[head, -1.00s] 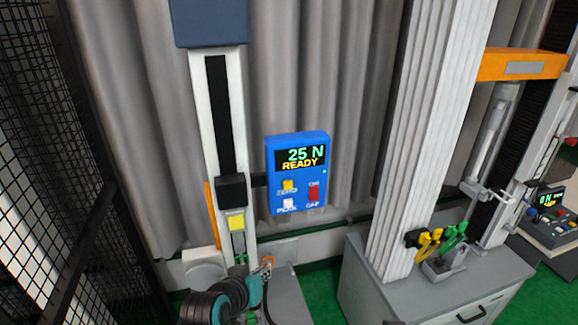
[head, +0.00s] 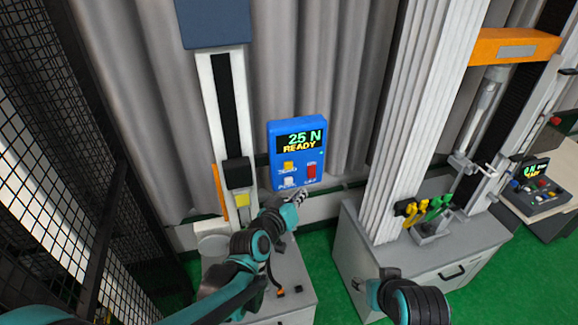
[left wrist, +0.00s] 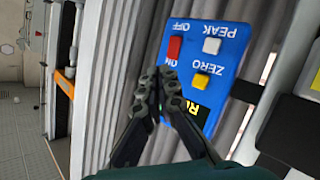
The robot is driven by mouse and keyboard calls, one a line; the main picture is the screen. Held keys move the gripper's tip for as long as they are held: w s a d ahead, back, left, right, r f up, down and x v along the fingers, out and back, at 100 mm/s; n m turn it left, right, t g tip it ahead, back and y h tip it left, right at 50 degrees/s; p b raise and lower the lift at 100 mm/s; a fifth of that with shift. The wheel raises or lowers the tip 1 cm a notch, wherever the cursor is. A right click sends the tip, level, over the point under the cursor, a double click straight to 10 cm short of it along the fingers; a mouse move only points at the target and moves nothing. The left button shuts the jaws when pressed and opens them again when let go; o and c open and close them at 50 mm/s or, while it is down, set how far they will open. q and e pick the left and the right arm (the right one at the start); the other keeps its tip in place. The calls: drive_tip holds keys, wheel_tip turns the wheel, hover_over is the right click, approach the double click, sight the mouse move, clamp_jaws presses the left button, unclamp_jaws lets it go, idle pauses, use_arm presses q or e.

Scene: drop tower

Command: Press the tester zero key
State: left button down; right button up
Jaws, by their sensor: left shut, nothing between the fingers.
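The blue tester (head: 272,152) hangs beside a white column in the head view, its display reading "25 N READY". Its yellow zero key (head: 288,166) sits above a white peak key (head: 288,181), left of a red switch (head: 311,171). My left gripper (head: 300,197) is shut and empty, near the tester's lower edge. In the left wrist view the tester appears upside down. There the shut fingertips (left wrist: 162,78) appear left of the yellow zero key (left wrist: 201,80), which stands clear of them; contact with the panel cannot be told. The end of my right arm (head: 366,287) shows low; its fingers are unclear.
A grey cabinet (head: 400,270) with a white column stands right of the tester. Yellow and green tools (head: 425,210) sit on it. Black mesh fencing (head: 95,150) borders the left. A grey curtain (head: 350,80) hangs behind the tester.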

use_arm(q)
approach(293, 167)
drive_tip(key=w+d+f, duration=0.2)
drive_tip(key=d, duration=0.2)
drive_tip(key=shift+w+a+b, duration=0.2)
drive_tip(key=shift+w, duration=0.35)
drive_tip(key=shift+w+a+b, duration=0.15)
drive_tip(key=shift+w+b, duration=0.05)
drive_tip(key=shift+w, duration=0.35)
drive_tip(key=shift+w+f, duration=0.1)
drive_tip(key=shift+w, duration=0.05)
idle(0.4)
drive_tip(key=shift+w+a, duration=0.1)
drive_tip(key=shift+w, duration=0.15)
drive_tip(key=shift+w+a+b, duration=0.15)
drive_tip(key=shift+w+b, duration=0.15)
drive_tip(key=shift+w, duration=0.15)
idle(0.7)
idle(0.4)
drive_tip(key=shift+s+d, duration=0.25)
drive_tip(key=shift+s, duration=0.65)
drive_tip(key=shift+s+d, duration=0.25)
drive_tip(key=shift+s, duration=0.55)
drive_tip(key=shift+s+d, duration=0.25)
drive_tip(key=shift+s, duration=0.55)
drive_tip(key=shift+s+d, duration=0.3)
drive_tip(key=shift+s, duration=0.5)
